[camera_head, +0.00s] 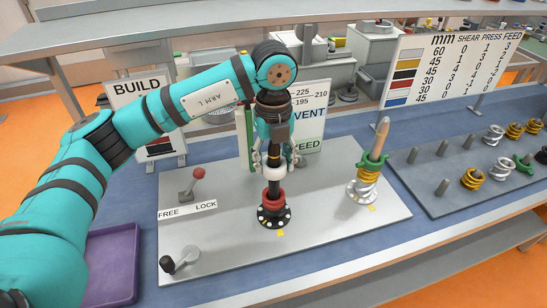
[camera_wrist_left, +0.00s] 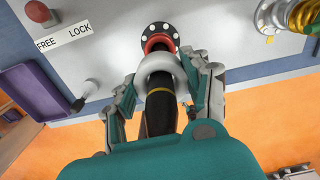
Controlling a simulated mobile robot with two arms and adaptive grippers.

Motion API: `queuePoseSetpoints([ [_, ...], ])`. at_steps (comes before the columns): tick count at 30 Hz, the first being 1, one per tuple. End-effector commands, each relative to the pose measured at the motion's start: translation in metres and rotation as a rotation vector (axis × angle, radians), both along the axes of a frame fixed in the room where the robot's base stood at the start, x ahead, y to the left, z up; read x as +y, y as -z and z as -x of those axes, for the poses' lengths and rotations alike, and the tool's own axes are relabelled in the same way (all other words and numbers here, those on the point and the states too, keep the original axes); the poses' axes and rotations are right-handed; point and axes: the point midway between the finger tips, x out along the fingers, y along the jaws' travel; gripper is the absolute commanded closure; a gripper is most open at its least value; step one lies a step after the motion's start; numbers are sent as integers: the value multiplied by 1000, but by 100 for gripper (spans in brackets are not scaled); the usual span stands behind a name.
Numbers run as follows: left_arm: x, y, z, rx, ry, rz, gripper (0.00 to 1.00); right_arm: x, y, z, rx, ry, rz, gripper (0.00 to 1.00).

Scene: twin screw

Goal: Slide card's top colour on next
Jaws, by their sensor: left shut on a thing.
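My left gripper (camera_head: 272,160) is shut on a white ring-shaped element (camera_head: 273,173). The left wrist view shows this white element (camera_wrist_left: 148,64) around a black shaft (camera_wrist_left: 160,110) with a yellow band, the gripper's fingers on either side. A red element (camera_head: 272,193) sits lower on the same shaft, above a black flange (camera_head: 274,217) with white dots. The BUILD card (camera_head: 138,86) stands at the left; its lower part shows red and black, and my arm hides part of it. My right gripper is not in view.
A second shaft (camera_head: 382,135) carries green, yellow and silver pieces at the right. A FREE/LOCK lever with a red knob (camera_head: 198,173) and a black-handled crank (camera_head: 167,264) stand left. Pegs with spare elements (camera_head: 473,179) fill the right rack. A purple tray (camera_head: 112,262) lies left.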

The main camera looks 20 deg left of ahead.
Motion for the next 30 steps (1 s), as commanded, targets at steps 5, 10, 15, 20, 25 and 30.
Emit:
queuePoseSetpoints([
  [5, 0, 11, 0, 0, 0, 0, 85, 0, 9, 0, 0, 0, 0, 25],
  [10, 0, 12, 0, 0, 0, 0, 39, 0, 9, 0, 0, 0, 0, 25],
  [15, 0, 12, 0, 0, 0, 0, 25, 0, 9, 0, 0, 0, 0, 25],
  [20, 0, 12, 0, 1, 0, -1, 25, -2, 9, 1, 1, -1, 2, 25],
  [25, 0, 2, -1, -2, 0, 0, 25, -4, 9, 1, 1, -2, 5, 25],
  [30, -1, -30, -1, -6, 0, 1, 25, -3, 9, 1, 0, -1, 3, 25],
])
